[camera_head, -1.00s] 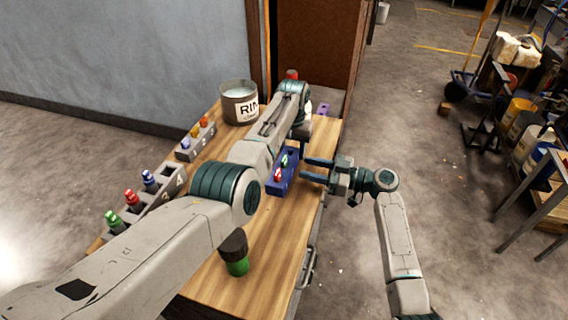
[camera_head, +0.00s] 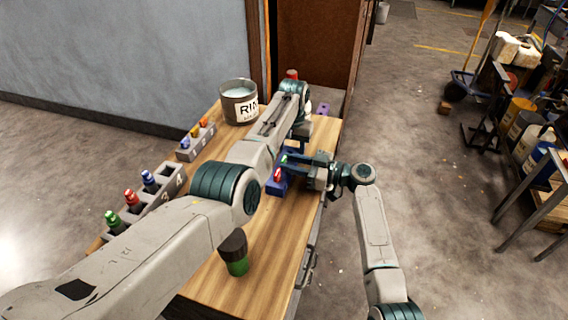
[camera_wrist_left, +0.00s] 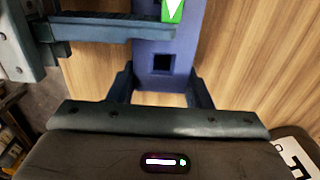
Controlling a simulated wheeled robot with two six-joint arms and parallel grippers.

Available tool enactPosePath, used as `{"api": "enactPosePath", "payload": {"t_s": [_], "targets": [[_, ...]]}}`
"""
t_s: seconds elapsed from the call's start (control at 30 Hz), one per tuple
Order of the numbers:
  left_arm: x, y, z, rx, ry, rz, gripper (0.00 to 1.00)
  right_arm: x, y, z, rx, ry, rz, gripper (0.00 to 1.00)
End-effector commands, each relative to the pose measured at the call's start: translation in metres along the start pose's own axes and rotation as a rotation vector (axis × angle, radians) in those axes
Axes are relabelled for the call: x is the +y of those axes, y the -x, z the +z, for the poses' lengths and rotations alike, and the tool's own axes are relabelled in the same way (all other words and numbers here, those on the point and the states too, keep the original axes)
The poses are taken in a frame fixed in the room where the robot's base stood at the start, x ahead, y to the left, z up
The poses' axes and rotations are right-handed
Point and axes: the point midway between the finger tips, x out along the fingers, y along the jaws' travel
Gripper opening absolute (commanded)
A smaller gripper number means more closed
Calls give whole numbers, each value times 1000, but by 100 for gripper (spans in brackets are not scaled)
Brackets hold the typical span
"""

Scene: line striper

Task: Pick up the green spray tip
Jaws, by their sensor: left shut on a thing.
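A green spray tip (camera_head: 284,158) stands in a blue block (camera_head: 272,188), with a red tip (camera_head: 278,174) in front of it. In the left wrist view, a green tip (camera_wrist_left: 172,10) is cut off by the top edge. My left gripper (camera_wrist_left: 160,88) is shut on the blue block (camera_wrist_left: 148,50), one finger on each side; in the head view my left forearm hides it. My right gripper (camera_head: 301,164) is open, its fingers pointing left at the green tip. Whether they touch it I cannot tell. Another green tip (camera_head: 112,218) is in the grey rack at left.
A long grey rack (camera_head: 158,200) with red and blue tips lines the bench's left edge. A smaller rack (camera_head: 190,150) and a tin (camera_head: 239,103) stand at the back. The front bench top (camera_head: 272,245) is mostly bare.

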Motion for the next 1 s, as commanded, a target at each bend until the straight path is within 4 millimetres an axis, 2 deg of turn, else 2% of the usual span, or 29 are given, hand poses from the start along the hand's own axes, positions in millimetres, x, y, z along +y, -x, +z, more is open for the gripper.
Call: {"api": "enactPosePath", "payload": {"t_s": [0.27, 0.53, 0.77, 1.0], "targets": [[0, 0, 0, 0, 0, 0, 14, 0, 0, -4, 0, 1, 0, 8], [0, 0, 0, 0, 0, 0, 14, 0, 0, -39, 2, 5, 0, 8], [0, 0, 0, 0, 0, 0, 14, 1, 55, -34, -6, 2, 3, 8], [0, 0, 0, 0, 0, 0, 14, 0, 123, -34, -7, 1, 2, 8]]}}
